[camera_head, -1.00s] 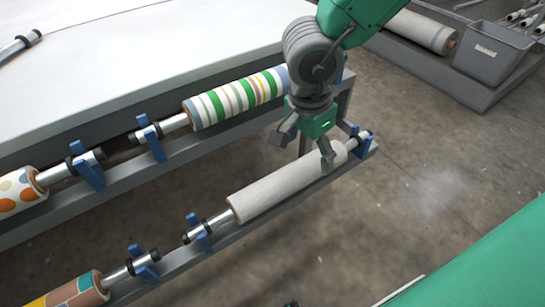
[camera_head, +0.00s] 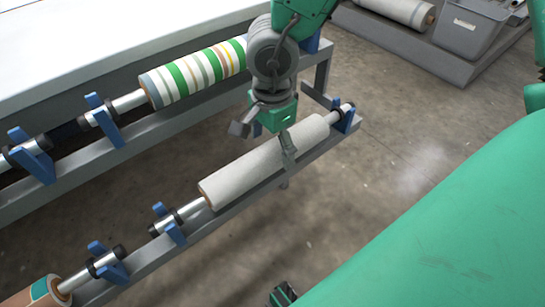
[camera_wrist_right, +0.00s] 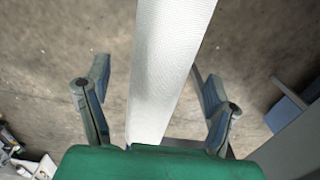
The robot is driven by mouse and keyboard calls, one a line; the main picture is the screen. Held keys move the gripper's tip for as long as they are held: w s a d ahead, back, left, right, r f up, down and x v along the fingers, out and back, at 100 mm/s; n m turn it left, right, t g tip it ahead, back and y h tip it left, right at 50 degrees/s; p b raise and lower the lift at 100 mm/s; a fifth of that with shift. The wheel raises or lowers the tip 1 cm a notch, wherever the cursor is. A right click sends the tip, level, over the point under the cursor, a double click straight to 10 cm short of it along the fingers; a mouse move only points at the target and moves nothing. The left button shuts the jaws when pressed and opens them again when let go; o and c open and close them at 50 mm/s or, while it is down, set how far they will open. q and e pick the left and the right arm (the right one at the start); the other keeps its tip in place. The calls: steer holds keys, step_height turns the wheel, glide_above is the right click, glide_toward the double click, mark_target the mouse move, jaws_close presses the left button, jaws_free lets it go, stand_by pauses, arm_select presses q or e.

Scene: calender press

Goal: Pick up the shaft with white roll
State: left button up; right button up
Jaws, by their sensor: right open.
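The shaft with white roll (camera_head: 245,168) lies in blue brackets on the front rail, its bare metal ends showing. My right gripper (camera_head: 264,142) is open above the roll, near its middle. One finger hangs in front of the roll's near side and the other shows beyond its far side. In the right wrist view the white roll (camera_wrist_right: 165,70) runs between the spread fingers of my right gripper (camera_wrist_right: 150,78), with gaps to both. I cannot tell how far the fingers reach below it. My left gripper is not identifiable.
A green-striped roll (camera_head: 195,73) rests on the rail behind, beside a white tabletop (camera_head: 120,38). A patterned roll (camera_head: 42,291) is at the lower left. A grey bin (camera_head: 468,27) stands at the back right.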

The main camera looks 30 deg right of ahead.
mark_target(270, 148)
steer(key=f, duration=0.1)
steer(key=f+b, duration=0.1)
steer(key=f, duration=0.1)
steer(key=shift+w+a, duration=0.1)
steer(key=shift+a, duration=0.2)
steer(key=shift+a+f, duration=0.1)
steer(key=shift+a, duration=0.4)
steer(key=shift+d, duration=0.65)
steer(key=c, duration=1.7)
arm_select(q)
steer(key=shift+a+f, duration=0.2)
steer(key=shift+f, duration=0.3)
steer(key=shift+a+f, duration=0.15)
steer(key=shift+f, duration=0.35)
arm_select(e)
steer(key=shift+o, duration=0.2)
steer(key=shift+a, duration=0.1)
steer(key=shift+a+r, duration=0.15)
steer(key=shift+r, duration=0.1)
steer(key=r+p, duration=0.4)
steer(key=r, duration=0.5)
steer(key=shift+d+r, duration=0.1)
steer(key=shift+d, duration=0.1)
steer(key=shift+r+p, duration=0.2)
steer(key=shift+p, duration=0.1)
arm_select(q)
step_height(270, 148, up, 5)
steer(key=shift+f, duration=0.2)
arm_select(e)
steer(key=shift+a, duration=0.2)
